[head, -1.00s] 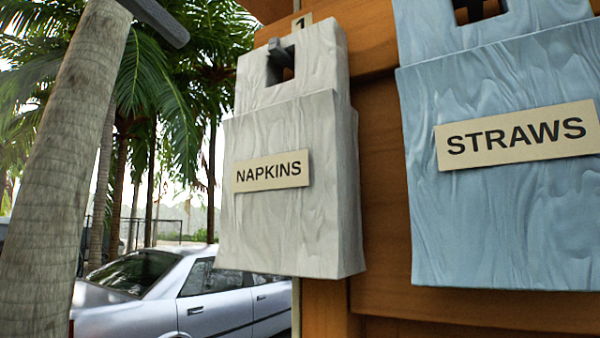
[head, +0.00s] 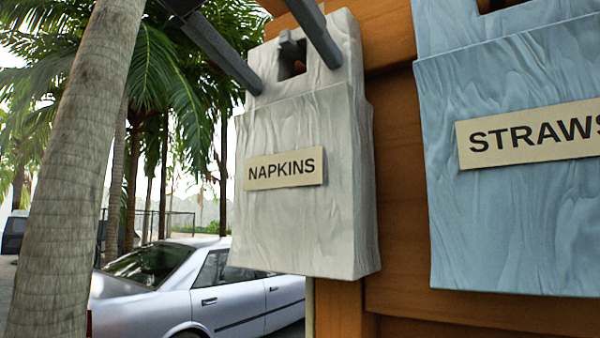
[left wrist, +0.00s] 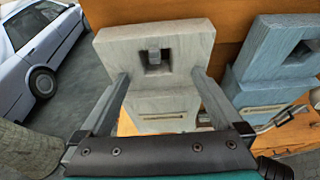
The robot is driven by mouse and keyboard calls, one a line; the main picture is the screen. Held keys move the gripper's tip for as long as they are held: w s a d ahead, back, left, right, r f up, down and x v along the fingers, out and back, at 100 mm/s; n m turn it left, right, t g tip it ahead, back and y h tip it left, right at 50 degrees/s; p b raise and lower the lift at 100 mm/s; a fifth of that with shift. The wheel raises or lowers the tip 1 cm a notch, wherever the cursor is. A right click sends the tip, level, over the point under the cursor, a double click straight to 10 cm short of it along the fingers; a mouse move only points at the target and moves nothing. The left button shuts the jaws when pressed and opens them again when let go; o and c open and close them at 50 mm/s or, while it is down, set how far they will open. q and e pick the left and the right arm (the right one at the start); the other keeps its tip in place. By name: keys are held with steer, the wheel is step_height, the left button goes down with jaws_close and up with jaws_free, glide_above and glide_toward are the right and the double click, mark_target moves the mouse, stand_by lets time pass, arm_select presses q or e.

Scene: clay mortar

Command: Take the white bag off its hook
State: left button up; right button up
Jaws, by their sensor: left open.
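The white bag (head: 305,220), with a NAPKINS label (head: 285,169), hangs upright from a dark hook (head: 291,48) through the square hole in its narrow upper part. In the left wrist view the bag (left wrist: 110,48) and its hook (left wrist: 154,56) are seen from above. My left gripper (head: 294,75) is open at the bag's upper part, just below the hook. One fingertip is near the left edge of that part, the other near its right side, with the hole between them. I cannot tell whether they touch the bag. My right gripper is not in view.
A blue bag (head: 500,225) labelled STRAWS hangs close on the right; it also shows in the left wrist view (left wrist: 245,80). A wooden wall (head: 400,260) is behind both bags. A palm trunk (head: 75,160) and a parked silver car (head: 235,300) are at left, farther back.

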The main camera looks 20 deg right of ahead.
mark_target(300, 84)
arm_select(q)
steer(key=x, duration=0.4)
steer(key=shift+w+p, duration=0.2)
steer(key=shift+p, duration=0.1)
steer(key=shift+c, duration=0.4)
steer(key=shift+r, duration=0.1)
steer(key=c, duration=1.1)
steer(key=shift+r, duration=0.15)
